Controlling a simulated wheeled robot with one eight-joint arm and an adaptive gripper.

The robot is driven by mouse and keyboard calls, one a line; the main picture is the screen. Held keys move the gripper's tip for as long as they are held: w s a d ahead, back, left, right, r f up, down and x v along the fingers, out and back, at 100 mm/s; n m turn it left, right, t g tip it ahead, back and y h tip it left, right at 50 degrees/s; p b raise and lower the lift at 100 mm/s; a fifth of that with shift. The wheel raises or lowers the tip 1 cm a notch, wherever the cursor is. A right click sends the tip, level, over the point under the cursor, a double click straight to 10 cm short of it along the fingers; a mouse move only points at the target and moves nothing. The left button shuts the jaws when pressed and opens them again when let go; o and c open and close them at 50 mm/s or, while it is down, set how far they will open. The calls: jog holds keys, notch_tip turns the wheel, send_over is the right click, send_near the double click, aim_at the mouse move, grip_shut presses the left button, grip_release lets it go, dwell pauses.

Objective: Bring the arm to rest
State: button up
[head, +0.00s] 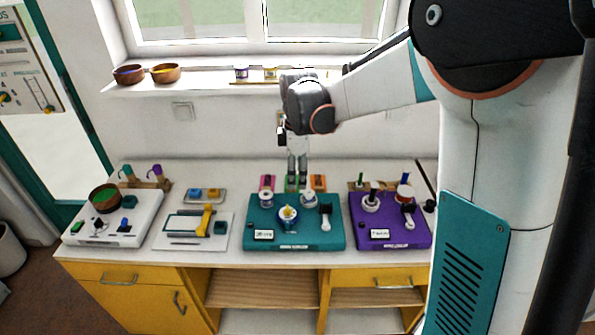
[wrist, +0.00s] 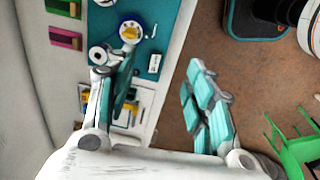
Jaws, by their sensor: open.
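My arm reaches in from the right in the head view and its gripper (head: 297,172) points down over the back of the teal board (head: 262,215). In the wrist view, the two teal-padded fingers of my gripper (wrist: 165,88) stand wide apart with nothing between them. The teal board carries a white spool, a blue-and-white cup with something yellow, and a small dark-topped piece. In the wrist view, part of the teal board (wrist: 153,68) shows behind and beside the left finger. Whether the fingertips clear the small coloured blocks behind the board is hard to tell.
A purple board (head: 400,240) stands right of the teal one. To the left are a white board with a yellow handle (head: 205,220) and a white box (head: 135,232) with a wooden bowl (head: 105,198). The window sill (head: 205,82) holds two bowls. A green chair-like object (wrist: 292,145) shows in the wrist view.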

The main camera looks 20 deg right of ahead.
jog(key=s+r+m+t+b, duration=0.4)
jog(key=s+m, duration=0.3)
jog(key=s, duration=0.5)
jog(key=s+f+m+t+b, duration=0.2)
jog(key=s+f+m+b, duration=0.2)
jog(key=s+m, duration=0.3)
jog(key=s+f, duration=0.1)
jog(key=s, duration=0.4)
jog(key=shift+a+f+m+b, duration=0.15)
jog(key=shift+a+m+b, duration=0.05)
jog(key=shift+m+b, duration=0.15)
